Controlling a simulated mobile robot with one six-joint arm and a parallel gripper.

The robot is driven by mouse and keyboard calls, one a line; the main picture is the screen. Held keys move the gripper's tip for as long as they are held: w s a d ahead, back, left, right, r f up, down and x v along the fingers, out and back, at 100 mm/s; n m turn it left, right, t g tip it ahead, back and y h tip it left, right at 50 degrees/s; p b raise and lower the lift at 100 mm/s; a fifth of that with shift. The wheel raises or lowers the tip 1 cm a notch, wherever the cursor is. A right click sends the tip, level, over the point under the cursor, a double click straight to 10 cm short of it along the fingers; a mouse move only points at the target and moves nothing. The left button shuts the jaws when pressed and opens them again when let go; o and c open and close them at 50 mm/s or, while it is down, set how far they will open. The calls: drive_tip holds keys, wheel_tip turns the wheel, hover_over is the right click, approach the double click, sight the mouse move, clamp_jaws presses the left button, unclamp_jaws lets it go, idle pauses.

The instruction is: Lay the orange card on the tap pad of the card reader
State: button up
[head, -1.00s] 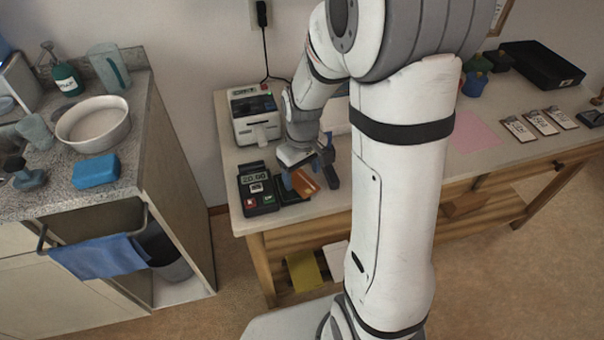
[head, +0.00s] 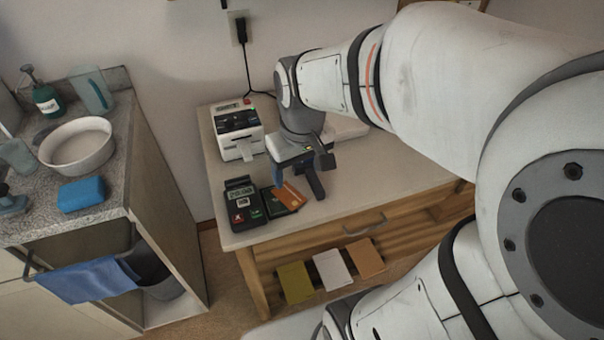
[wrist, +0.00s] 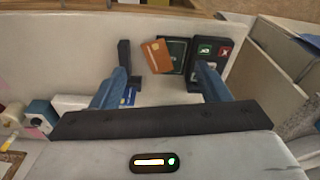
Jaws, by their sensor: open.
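The orange card (head: 289,194) lies askew over the right part of the dark tap pad (head: 279,207), with part of it past the pad's edge. In the wrist view the orange card (wrist: 157,56) also overlaps the pad (wrist: 178,47) only in part. I cannot tell whether it lies fully flat. The card reader (head: 243,203), with keys and a lit display, stands just left of the pad. My gripper (head: 297,181) is open and empty, behind and above the card. In the wrist view its fingers (wrist: 160,64) are spread on either side, apart from the card.
A white printer (head: 237,131) stands behind the reader. In the wrist view a blue card (wrist: 129,95) shows beside the left finger. Yellow, white and orange items (head: 330,270) lie below the tabletop. The table (head: 370,185) is clear to the right of my gripper.

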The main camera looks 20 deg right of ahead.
drive_tip(key=shift+m+t, duration=0.5)
drive_tip(key=shift+m, duration=0.4)
drive_tip(key=s, duration=0.5)
drive_tip(key=shift+s+r, duration=0.15)
drive_tip(key=shift+s, duration=0.05)
